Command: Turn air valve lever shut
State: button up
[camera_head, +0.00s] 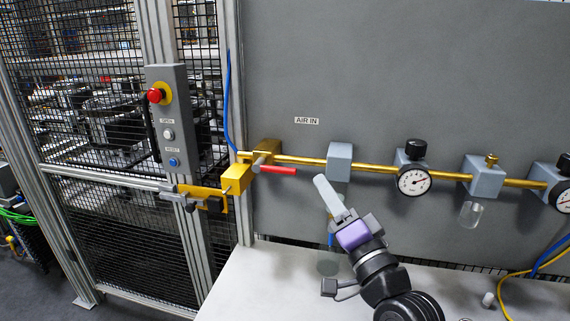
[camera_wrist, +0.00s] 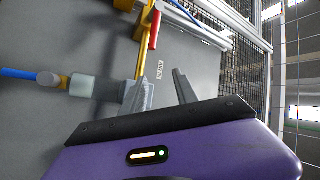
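The red air valve lever (camera_head: 279,170) sits on a brass valve body (camera_head: 265,153) at the left end of the brass pipe. It points right, roughly along the pipe and just below it. In the wrist view the lever (camera_wrist: 154,30) shows at the top, beside the pipe. My gripper (camera_head: 322,180) is right of the lever and slightly below it, apart from it. In the wrist view its two fingers (camera_wrist: 163,78) stand apart with nothing between them. No part of the lever is hidden by the gripper in the head view.
The brass pipe (camera_head: 310,162) runs right through a grey block (camera_head: 340,162) and a gauge (camera_head: 413,181) along the grey panel. A yellow latch (camera_head: 235,180) and a button box (camera_head: 170,118) are at left. A white bench (camera_head: 270,285) lies below.

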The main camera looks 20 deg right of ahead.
aim_at(285, 171)
jog(key=w+a+m+y, duration=0.1)
jog(key=w, duration=0.3)
jog(key=w+a+m+g+y+p, duration=0.1)
jog(key=w+a, duration=0.1)
jog(key=w, duration=0.1)
jog(key=w+a+m+g+y+p, duration=0.1)
jog(key=w, duration=0.3)
jog(key=shift+w+a+r+y, duration=0.1)
jog(key=shift+w+a+y, duration=0.05)
jog(key=shift+w+y, duration=0.2)
grip_shut()
dwell(1.2)
